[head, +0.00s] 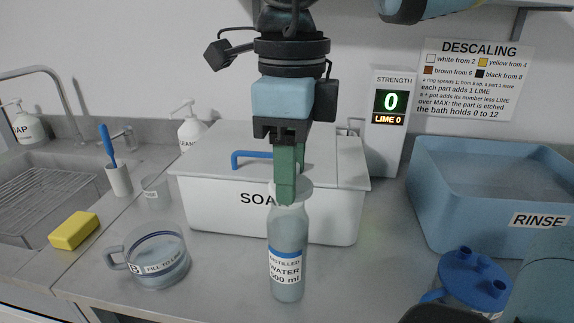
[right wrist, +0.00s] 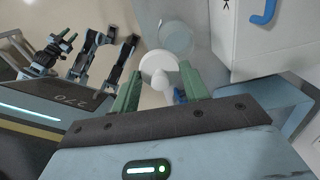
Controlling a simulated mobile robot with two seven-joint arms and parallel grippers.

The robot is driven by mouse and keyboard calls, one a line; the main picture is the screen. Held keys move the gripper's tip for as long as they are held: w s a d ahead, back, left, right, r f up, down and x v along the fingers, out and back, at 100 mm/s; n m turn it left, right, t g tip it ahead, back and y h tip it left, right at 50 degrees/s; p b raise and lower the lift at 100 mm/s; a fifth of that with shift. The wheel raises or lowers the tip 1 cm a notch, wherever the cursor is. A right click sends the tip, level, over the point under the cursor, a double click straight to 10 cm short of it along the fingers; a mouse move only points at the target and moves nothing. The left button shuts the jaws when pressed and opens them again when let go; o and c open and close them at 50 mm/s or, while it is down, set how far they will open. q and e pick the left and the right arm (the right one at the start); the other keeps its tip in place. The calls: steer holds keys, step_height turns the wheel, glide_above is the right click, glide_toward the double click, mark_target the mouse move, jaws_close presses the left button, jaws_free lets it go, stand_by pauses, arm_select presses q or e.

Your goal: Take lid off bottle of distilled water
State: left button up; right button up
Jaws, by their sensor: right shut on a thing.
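The bottle of distilled water (head: 288,242) stands upright on the counter in front of the SOAK bath. It is clear and grey-blue, with a blue-banded label. My right gripper (head: 286,190) points down from above, its green fingers at the bottle's top. It is shut on the white round lid (head: 305,190), which also shows in the right wrist view (right wrist: 158,66) just beyond the fingers (right wrist: 158,92). The fingers partly hide the lid, and I cannot tell whether it still touches the bottle's rim. My left gripper does not show in the head view.
The SOAK bath (head: 340,215) with its blue handle stands close behind the bottle. A measuring jug (head: 158,262) is at left, a yellow sponge (head: 74,230) by the sink. The blue RINSE tub (head: 428,180) and a blue-lidded vessel (head: 474,276) are at right.

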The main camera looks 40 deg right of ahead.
steer(key=s+a+r+b, duration=0.1)
steer(key=s+a, duration=0.6)
steer(key=s, duration=0.3)
steer(key=shift+s+a, duration=0.15)
steer(key=shift+s, duration=0.2)
